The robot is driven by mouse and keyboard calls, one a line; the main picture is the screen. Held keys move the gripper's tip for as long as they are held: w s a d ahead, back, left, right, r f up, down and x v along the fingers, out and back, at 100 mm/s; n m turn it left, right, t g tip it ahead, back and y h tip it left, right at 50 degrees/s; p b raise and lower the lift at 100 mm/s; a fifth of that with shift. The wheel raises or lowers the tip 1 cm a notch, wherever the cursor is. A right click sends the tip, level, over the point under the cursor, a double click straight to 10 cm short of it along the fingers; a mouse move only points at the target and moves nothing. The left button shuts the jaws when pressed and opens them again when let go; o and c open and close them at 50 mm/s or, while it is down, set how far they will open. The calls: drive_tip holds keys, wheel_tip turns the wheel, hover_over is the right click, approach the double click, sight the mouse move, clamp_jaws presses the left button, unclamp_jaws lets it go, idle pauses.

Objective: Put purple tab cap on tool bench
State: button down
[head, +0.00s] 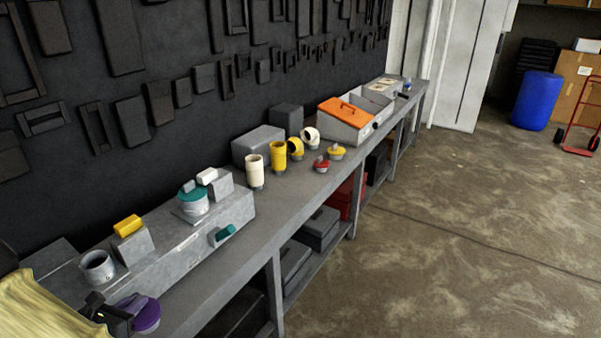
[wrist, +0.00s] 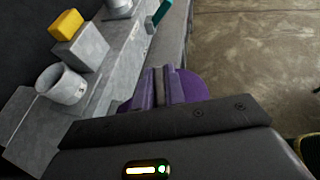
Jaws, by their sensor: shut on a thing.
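The purple tab cap (head: 146,315) is at the lower left of the head view, in front of the grey duct. My gripper (head: 122,312) is shut on its tab. In the wrist view the purple cap (wrist: 188,88) shows between my gripper's fingers (wrist: 158,88); its underside is hidden. The long grey tool bench (head: 262,210) runs along the dark wall. The cap appears at the near end of the bench, over or beside its front edge; I cannot tell whether it touches anything.
The grey duct (head: 190,245) carries an open collar (head: 97,267), a yellow-topped block (head: 128,226) and a teal-capped collar (head: 194,200). A teal cap (head: 222,235) is on its front. Yellow and cream fittings (head: 254,172) stand farther along. Bench surface in front of the duct is bare.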

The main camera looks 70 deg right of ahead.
drive_tip(key=a+f+n+t+y, duration=0.1)
drive_tip(key=a+f+n+t, duration=0.2)
drive_tip(key=a+f, duration=0.6)
drive_tip(key=a+f+n+t+y, duration=0.1)
drive_tip(key=a+f+n+t, duration=0.3)
drive_tip(key=a+f, duration=0.4)
wheel_tip(320, 180, down, 6)
drive_tip(key=shift+s+a+r+t+y, duration=0.2)
drive_tip(key=shift+s+a+t+y, duration=0.05)
drive_tip(key=shift+a+t+y, duration=0.15)
